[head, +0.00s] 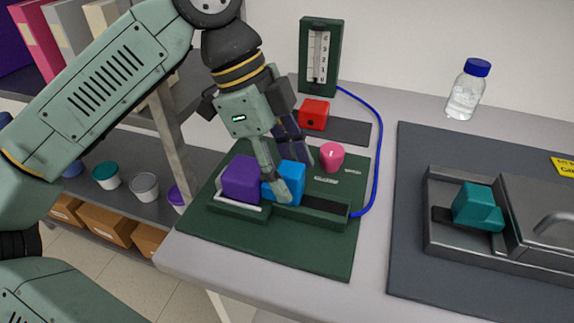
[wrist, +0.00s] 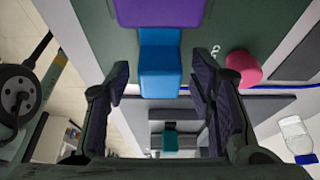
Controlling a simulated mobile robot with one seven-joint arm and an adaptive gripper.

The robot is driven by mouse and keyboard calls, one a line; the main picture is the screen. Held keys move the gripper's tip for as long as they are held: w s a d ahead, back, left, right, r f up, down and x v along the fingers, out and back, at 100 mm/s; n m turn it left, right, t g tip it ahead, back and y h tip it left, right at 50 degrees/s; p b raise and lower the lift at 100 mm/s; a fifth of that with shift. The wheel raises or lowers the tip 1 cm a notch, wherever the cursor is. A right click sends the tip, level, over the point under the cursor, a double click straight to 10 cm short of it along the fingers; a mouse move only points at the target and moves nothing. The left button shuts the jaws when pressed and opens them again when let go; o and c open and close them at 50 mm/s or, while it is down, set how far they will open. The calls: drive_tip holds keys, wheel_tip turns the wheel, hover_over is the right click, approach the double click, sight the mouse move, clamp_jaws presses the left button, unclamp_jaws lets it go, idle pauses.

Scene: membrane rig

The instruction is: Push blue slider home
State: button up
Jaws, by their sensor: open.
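The blue slider (head: 289,178) sits in the rail of the dark green rig board (head: 330,258), right up beside a purple block (head: 241,179) on its left. The dark slot of the rail (head: 325,205) lies open to the right of the slider. My gripper (head: 287,182) is pointed down over the rig with its fingers around the blue slider's place. In the wrist view the blue slider (wrist: 159,70) shows at the upper middle, between and beyond the open fingers (wrist: 165,110). I cannot tell whether a finger touches it.
A pink knob (head: 332,156) stands just behind the rail, with a red block (head: 314,114) further back. A gauge (head: 320,57) with a blue tube (head: 378,150) stands behind. A metal fixture with a teal block (head: 478,207) and a bottle (head: 467,90) are to the right.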

drive_tip(key=shift+r, duration=0.1)
drive_tip(key=v, duration=1.1)
drive_tip(key=shift+a+r, duration=0.25)
drive_tip(key=shift+r, duration=0.1)
